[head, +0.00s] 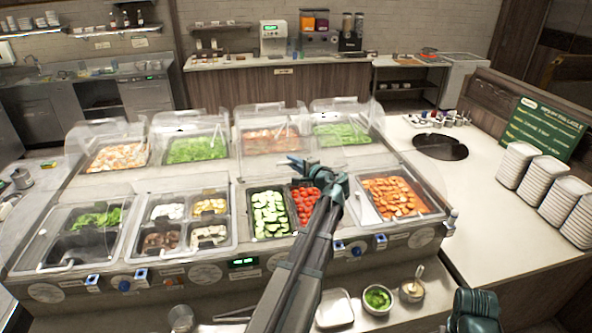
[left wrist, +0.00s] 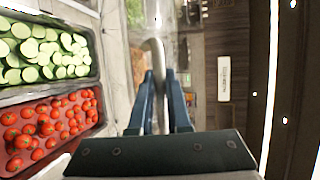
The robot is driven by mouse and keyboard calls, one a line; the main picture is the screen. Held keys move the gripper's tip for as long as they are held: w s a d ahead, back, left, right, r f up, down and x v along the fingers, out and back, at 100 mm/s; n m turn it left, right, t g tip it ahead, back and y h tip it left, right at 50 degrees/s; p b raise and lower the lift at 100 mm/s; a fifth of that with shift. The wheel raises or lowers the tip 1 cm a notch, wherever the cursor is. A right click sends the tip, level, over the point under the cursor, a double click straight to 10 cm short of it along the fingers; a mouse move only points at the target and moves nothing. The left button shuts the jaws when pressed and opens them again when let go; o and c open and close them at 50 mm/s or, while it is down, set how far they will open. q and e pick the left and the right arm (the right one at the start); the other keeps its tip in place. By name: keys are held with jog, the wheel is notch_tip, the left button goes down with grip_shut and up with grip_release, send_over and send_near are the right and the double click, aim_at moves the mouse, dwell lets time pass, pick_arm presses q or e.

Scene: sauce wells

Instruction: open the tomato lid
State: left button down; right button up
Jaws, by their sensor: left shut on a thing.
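The tomatoes (head: 305,202) lie in a pan at the front middle, right of the sliced cucumber. They also show at the lower left of the left wrist view (left wrist: 45,128), with nothing solid over them. My left gripper (head: 297,163) is beyond and above the tomato pan, with its arm crossing the pan's right side. In the left wrist view its fingers (left wrist: 160,88) are shut on a pale curved handle (left wrist: 156,52). A clear panel near the handle looks like the tomato lid; its edges and angle are hard to tell. My right gripper (head: 476,312) is at the lower right, its fingers unclear.
Cucumber (head: 269,213) sits left of the tomatoes and carrots (head: 394,196) sit right. Clear lids (head: 268,118) stand along the back row. A green-filled bowl (head: 377,299) and a metal pot (head: 411,291) stand on the front ledge. Plate stacks (head: 518,164) occupy the right counter.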

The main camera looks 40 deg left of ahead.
pick_arm(q)
jog(key=w+a+r+p, duration=0.2)
jog(key=a+r, duration=0.1)
jog(key=w+a+r+p, duration=0.5)
jog(key=w+a+r, duration=0.1)
jog(key=shift+w+a+r+p, duration=0.25)
jog(key=shift+a+p, duration=0.15)
jog(key=shift+w+a+r, duration=0.25)
jog(key=shift+w+a, duration=0.2)
jog(key=shift+a, duration=0.1)
jog(key=c, duration=1.2)
grip_release()
jog(key=shift+o, duration=0.2)
